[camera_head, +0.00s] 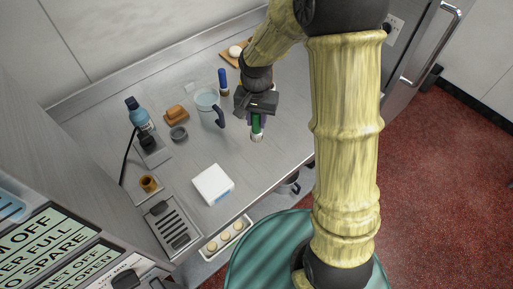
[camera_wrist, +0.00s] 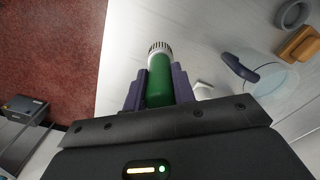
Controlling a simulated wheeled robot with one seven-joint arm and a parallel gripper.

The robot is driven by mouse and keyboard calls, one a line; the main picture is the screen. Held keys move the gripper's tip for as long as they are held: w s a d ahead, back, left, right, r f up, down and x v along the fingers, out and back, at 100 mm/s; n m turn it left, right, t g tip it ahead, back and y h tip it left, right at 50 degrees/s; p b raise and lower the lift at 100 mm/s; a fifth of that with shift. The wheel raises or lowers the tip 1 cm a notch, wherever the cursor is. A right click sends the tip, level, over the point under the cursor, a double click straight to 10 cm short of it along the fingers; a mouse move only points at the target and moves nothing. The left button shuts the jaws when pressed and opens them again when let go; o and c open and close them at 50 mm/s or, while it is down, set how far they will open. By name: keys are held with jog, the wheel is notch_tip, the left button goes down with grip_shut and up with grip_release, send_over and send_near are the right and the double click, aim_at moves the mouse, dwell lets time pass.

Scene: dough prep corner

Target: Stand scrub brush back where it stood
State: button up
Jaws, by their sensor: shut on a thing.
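My gripper (camera_head: 257,118) is shut on a green cylinder with a pale, ribbed end, which looks like the scrub brush (camera_head: 257,128). It is held above the counter near the front edge, right of the blue-grey mug (camera_head: 207,100). In the wrist view, the brush (camera_wrist: 159,80) sits between the two purple fingers of my gripper (camera_wrist: 158,88), with its pale end pointing away from the palm. The brush's gripped part is partly hidden by the fingers. I cannot tell a marked standing place for it.
A blue cylinder with a pale base (camera_head: 222,78) stands behind the mug. A board (camera_head: 228,55) is at the back. Counter between mug and front edge is bare.

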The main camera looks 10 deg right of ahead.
aim_at(256, 138)
notch_tip(256, 138, down, 5)
jog(key=shift+f+p, duration=0.1)
jog(key=shift+p, duration=0.35)
jog(key=shift+f, duration=0.1)
jog(key=shift+f+p, duration=0.45)
jog(key=shift+f, duration=1.55)
jog(key=shift+f, duration=0.2)
jog(key=o, duration=1)
jog(key=shift+r, duration=0.1)
